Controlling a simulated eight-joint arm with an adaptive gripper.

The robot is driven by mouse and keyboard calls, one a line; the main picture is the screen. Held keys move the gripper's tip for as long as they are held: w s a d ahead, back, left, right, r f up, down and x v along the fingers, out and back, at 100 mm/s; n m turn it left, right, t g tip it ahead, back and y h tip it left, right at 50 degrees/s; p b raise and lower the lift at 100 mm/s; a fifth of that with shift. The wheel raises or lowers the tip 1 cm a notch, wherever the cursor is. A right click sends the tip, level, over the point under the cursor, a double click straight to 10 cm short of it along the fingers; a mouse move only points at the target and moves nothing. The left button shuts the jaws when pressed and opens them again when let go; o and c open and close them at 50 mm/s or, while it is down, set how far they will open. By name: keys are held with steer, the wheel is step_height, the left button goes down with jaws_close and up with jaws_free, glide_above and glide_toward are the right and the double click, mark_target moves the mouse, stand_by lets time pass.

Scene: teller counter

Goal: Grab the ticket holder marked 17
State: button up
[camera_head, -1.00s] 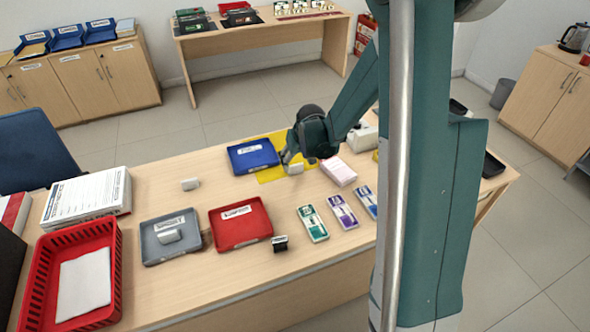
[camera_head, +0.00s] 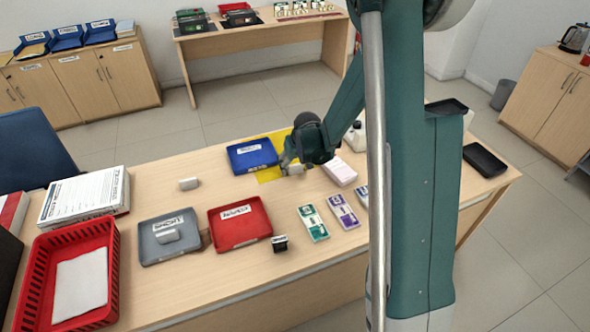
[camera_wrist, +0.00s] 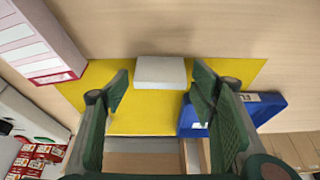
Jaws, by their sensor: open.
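A white block-shaped holder (camera_wrist: 160,71) rests on a yellow mat (camera_wrist: 226,69) in the wrist view. No number is legible on it. My gripper (camera_wrist: 159,78) is open, with one finger on each side of this holder and a gap on both sides. In the head view my gripper (camera_head: 289,162) is low over the yellow mat, at the white holder (camera_head: 293,169), which it partly hides.
A blue tray (camera_head: 253,155) lies left of the gripper, close to the right finger in the wrist view. A pink-and-white box (camera_head: 339,172) is close on the right. A red tray (camera_head: 240,224), small black stand (camera_head: 279,243) and coloured packs (camera_head: 313,222) lie nearer the front.

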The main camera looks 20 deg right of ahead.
stand_by(0.4)
steer(key=c, duration=1)
steer(key=shift+r, duration=0.1)
steer(key=shift+r+p, duration=1.15)
steer(key=shift+r, duration=3.8)
